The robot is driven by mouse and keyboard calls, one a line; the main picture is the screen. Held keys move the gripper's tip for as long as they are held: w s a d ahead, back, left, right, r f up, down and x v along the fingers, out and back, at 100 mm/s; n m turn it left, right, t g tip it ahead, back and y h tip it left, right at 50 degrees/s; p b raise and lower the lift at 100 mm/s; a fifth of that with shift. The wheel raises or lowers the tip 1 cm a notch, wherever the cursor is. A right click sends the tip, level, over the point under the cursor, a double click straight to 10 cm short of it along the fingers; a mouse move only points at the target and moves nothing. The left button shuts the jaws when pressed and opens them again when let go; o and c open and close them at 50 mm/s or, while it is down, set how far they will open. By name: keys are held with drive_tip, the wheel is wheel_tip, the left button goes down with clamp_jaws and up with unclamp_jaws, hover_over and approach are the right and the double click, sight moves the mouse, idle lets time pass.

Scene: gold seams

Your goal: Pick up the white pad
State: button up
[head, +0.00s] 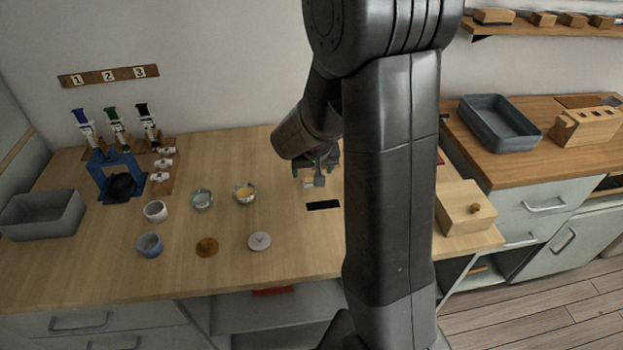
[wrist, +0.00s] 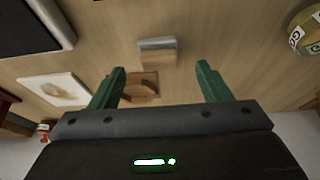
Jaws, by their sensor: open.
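My gripper (head: 320,168) hangs over the back of the wooden worktop, partly hidden by my own arm. In the wrist view its two green fingers (wrist: 159,78) stand wide apart with nothing between them held. A small block with a pale grey-white face (wrist: 157,45) lies ahead of the gap between the fingertips. A brown wooden piece (wrist: 143,84) shows nearer, between the fingers. A flat white piece with a tan mark (wrist: 56,89) lies to the left, outside the fingers. I cannot tell for certain which pale piece is the white pad. A small pale block (head: 308,183) shows just below my gripper in the head view.
A black strip (head: 323,205) lies in front of my gripper. Cups and bowls, including a glass bowl (head: 202,199), and a white lid (head: 259,241) stand to the left. A wooden box (head: 466,207) stands to the right. A round lettered thing (wrist: 306,30) is at the wrist view's right edge.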

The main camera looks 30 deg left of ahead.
sight(312, 176)
drive_tip(key=shift+x, duration=1.8)
drive_tip(key=shift+d, duration=0.1)
drive_tip(key=c, duration=1.1)
drive_tip(key=shift+o, duration=0.2)
wheel_tip(312, 176, up, 10)
drive_tip(key=shift+p, duration=0.4)
